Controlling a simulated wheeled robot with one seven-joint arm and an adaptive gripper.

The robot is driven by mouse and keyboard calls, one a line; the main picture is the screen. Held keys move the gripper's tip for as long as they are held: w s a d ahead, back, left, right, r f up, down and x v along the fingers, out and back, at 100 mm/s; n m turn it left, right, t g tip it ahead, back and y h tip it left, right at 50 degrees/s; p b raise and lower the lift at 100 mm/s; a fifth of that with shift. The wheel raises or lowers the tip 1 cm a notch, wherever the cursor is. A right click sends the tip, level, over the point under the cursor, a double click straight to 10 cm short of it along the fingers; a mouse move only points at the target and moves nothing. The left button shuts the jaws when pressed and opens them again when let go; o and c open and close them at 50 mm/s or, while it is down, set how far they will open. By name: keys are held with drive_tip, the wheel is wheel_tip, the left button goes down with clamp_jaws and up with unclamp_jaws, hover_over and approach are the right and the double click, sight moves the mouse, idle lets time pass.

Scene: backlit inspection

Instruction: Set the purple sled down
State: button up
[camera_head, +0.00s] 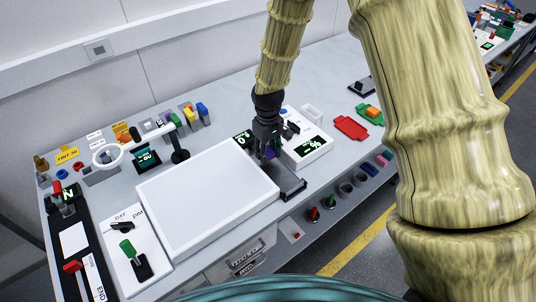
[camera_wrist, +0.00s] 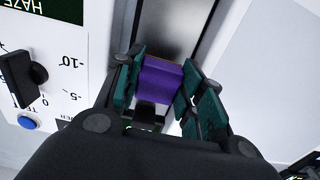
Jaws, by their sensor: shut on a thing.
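The purple sled (camera_wrist: 160,80) is a small block with a tan upper edge, held between the dark green finger pads of my gripper (camera_wrist: 161,72). In the head view my gripper (camera_head: 267,146) points down at the right edge of the white light panel, and only a bit of the purple sled (camera_head: 270,154) shows. A dark grey track (camera_wrist: 176,25) runs beyond the sled in the wrist view; its near end (camera_head: 291,189) shows in the head view. The sled appears over or in this track; I cannot tell whether it touches it.
The white light panel (camera_head: 205,200) lies left of the track. A white dial box (camera_head: 306,150) stands close on the right, its black knob (camera_wrist: 22,78) near my gripper. A red tray (camera_head: 351,127) lies farther right. A lamp (camera_head: 108,157) stands at the back left.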

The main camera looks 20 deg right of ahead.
sight(268, 152)
drive_tip(key=shift+f+p, duration=0.5)
drive_tip(key=shift+f, duration=0.75)
drive_tip(key=shift+f, duration=0.15)
drive_tip(key=o, duration=0.7)
drive_tip(key=shift+o, duration=0.2)
drive_tip(key=shift+r, duration=0.2)
wheel_tip(268, 152, up, 12)
drive_tip(key=b, duration=0.4)
